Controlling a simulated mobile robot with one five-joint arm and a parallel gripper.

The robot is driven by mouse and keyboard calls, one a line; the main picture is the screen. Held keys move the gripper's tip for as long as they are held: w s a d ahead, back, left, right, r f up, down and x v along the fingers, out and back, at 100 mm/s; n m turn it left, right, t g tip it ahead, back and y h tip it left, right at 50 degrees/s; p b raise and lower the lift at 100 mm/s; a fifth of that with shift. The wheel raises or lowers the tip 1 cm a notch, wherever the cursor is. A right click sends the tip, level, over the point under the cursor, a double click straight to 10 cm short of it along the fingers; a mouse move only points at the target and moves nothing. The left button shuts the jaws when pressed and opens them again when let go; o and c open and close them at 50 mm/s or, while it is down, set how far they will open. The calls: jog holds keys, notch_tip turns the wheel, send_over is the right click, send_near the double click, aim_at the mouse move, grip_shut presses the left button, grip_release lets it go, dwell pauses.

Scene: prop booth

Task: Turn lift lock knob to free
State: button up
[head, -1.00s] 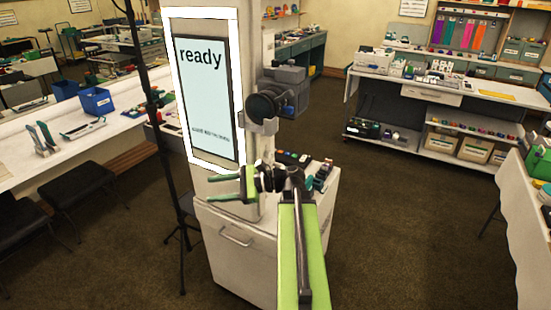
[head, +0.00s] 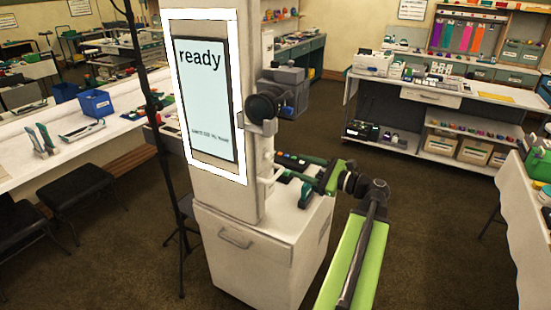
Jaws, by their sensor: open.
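A tall white booth column (head: 252,195) carries a lit screen (head: 208,100) reading "ready". A dark round knob-like part (head: 263,107) sticks out at the column's right edge, in front of a grey box-shaped unit (head: 287,88). I cannot tell for sure whether this is the lift lock knob, and no lock or free marking is readable. My gripper (head: 303,184) is open, its green fingers pointing left towards the column's lower right side, below and right of the round part. It appears empty. Its fingers hide part of the cabinet top.
A white cabinet (head: 250,255) with a drawer handle stands under the column, with small coloured items on top. A black stand pole (head: 152,110) rises to the left. A long white table (head: 60,150) is at left, and a shelved bench (head: 430,95) at right.

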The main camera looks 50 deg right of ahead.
aim_at(270, 156)
jog(key=x, duration=1.1)
jog(key=shift+s, duration=0.1)
